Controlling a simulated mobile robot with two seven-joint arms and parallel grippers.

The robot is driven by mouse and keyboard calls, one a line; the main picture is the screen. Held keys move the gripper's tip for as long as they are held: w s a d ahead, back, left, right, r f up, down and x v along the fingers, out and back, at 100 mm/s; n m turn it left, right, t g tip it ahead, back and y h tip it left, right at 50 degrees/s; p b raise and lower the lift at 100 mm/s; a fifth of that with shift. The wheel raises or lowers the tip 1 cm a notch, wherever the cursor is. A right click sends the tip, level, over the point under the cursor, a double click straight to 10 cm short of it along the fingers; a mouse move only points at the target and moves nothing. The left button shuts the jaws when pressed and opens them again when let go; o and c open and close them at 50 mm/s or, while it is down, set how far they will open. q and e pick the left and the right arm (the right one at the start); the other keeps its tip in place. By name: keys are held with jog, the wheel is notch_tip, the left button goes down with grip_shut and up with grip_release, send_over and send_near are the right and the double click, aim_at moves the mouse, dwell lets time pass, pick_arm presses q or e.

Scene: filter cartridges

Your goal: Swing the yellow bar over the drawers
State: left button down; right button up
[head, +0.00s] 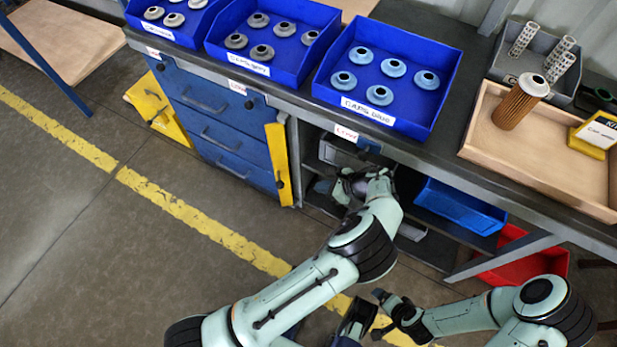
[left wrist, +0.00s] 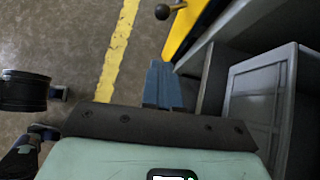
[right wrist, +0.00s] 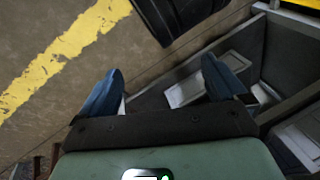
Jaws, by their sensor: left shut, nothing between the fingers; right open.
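The yellow bar (head: 280,160) stands upright along the right edge of the blue drawers (head: 215,120), beside their fronts rather than across them. A dark knob shows near its lower end. In the left wrist view, the yellow bar (left wrist: 188,32) is at the top, with its black knob (left wrist: 162,12) sticking out to the left. My left gripper (head: 345,186) is to the right of the bar, in front of the open shelf. Its blue fingers (left wrist: 162,88) are shut and empty, apart from the bar. My right gripper (right wrist: 162,85) is open and empty, low in front of the bench.
Blue bins (head: 385,75) with caps stand on the bench top, beside a wooden tray (head: 480,132) with a filter cartridge. A blue bin (head: 460,205) and a red bin (head: 520,262) sit below. A yellow panel (head: 150,100) is left of the drawers. The floor in front is clear.

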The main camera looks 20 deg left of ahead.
aim_at(283, 183)
pick_arm(q)
jog(key=a+r+b+x, duration=0.1)
jog(key=b+x, duration=0.1)
jog(key=x, duration=1.1)
jog(key=shift+a+r, duration=0.3)
jog(key=shift+a, duration=0.05)
pick_arm(e)
jog(key=f, duration=0.1)
jog(key=d+f, duration=0.1)
jog(key=s+f, duration=0.1)
jog(key=shift+d+f, duration=0.25)
jog(key=shift+f, duration=0.15)
pick_arm(q)
jog(key=shift+s, duration=0.15)
pick_arm(e)
jog(key=shift+w+r, duration=0.1)
